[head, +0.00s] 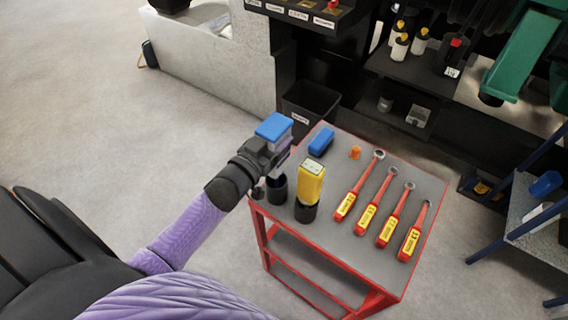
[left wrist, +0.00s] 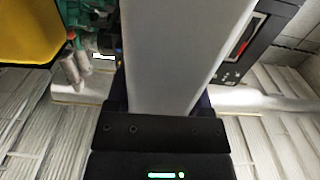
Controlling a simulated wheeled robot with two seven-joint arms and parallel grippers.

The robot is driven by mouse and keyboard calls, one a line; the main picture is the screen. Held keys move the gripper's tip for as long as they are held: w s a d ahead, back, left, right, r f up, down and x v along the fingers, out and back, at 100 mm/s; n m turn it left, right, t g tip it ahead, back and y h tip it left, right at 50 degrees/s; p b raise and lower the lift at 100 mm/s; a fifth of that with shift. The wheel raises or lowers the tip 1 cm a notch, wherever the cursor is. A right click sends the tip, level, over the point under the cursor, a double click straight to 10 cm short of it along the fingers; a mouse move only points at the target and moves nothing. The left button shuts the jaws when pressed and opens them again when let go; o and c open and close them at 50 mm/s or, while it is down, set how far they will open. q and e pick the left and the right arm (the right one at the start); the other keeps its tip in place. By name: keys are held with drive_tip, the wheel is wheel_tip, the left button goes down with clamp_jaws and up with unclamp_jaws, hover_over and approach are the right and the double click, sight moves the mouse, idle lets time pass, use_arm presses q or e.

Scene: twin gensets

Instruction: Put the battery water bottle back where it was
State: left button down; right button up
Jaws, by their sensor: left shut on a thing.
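The battery water bottle (head: 275,127), white with a blue cap, is at the left corner of the red-framed cart (head: 421,184) in the head view. My left gripper (head: 273,148) is shut on it. A black cup (head: 278,189) stands on the cart just below the gripper. I cannot tell whether the bottle's base is inside the cup. In the left wrist view the pale bottle body (left wrist: 186,55) fills the middle, upright between the jaws; its ends are out of view. My right gripper is not in view.
A yellow device (head: 311,181) stands in a second black cup (head: 305,211) close to the right. A blue object (head: 321,141), an orange piece (head: 355,153) and several red-yellow wrenches (head: 368,208) lie on the cart. A black bin (head: 310,107) stands behind it. Floor at left is clear.

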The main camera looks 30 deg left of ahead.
use_arm(q)
wheel_tip(320, 180, down, 4)
drive_tip(key=shift+f+b, duration=0.1)
drive_tip(key=shift+b, duration=0.7)
drive_tip(key=shift+c, duration=2)
unclamp_jaws()
drive_tip(key=shift+f, duration=0.1)
drive_tip(key=o, duration=0.4)
